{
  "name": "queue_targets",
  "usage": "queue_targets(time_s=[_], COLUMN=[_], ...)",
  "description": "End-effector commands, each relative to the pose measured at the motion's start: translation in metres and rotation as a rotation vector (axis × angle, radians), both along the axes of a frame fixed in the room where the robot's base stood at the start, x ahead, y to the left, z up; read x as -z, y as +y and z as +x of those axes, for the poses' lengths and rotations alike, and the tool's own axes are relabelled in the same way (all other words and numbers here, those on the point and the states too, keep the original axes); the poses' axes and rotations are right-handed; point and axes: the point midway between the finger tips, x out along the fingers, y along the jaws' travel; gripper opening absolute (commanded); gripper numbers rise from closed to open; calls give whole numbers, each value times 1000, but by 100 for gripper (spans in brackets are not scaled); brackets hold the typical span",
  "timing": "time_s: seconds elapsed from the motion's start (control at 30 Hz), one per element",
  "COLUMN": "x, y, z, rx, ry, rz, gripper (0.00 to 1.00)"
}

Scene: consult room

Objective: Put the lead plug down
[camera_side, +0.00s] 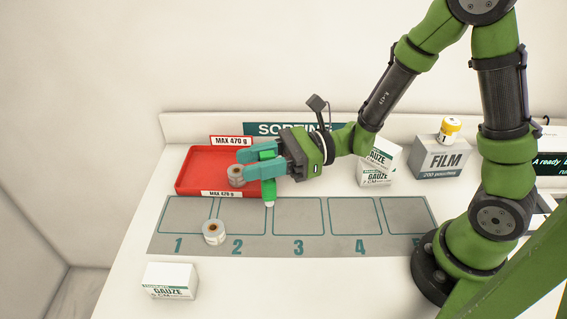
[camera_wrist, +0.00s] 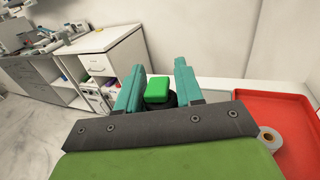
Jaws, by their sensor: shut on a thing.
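The lead plug (camera_side: 269,190) is a green piece with a pale tip at its lower end, held roughly upright. My gripper (camera_side: 257,164) has teal fingers and is shut on it, above the front right part of the red tray and the edge of the grey mat. In the wrist view, the green top of the plug (camera_wrist: 157,89) shows between the fingers of my gripper (camera_wrist: 158,82). The pale tip seems to hang clear of the surface, but the gap is hard to judge. The fingers hide the plug's middle.
The red tray (camera_side: 197,168) has "MAX 470 g" labels. A roll (camera_side: 236,181) shows by the fingertips. Another roll (camera_side: 213,233) lies on the numbered mat (camera_side: 298,217) between 1 and 2. Gauze boxes (camera_side: 170,282) and a film box (camera_side: 440,157) stand around. Squares 3 and 4 are clear.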

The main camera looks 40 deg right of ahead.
Motion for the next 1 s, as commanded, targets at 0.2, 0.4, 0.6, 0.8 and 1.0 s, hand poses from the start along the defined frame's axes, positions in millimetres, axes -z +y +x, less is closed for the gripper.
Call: queue_targets(time_s=[0.2,0.4,0.6,0.8,1.0], x=[2,9,15,46,67], y=[52,113,142,143,142], z=[-26,-69,-95,-96,-97], rx=[-174,-431,-582,-597,-596], ry=[14,13,3,4,4], rz=[5,8,5,0,0], gripper=[0,0,0,0,0])
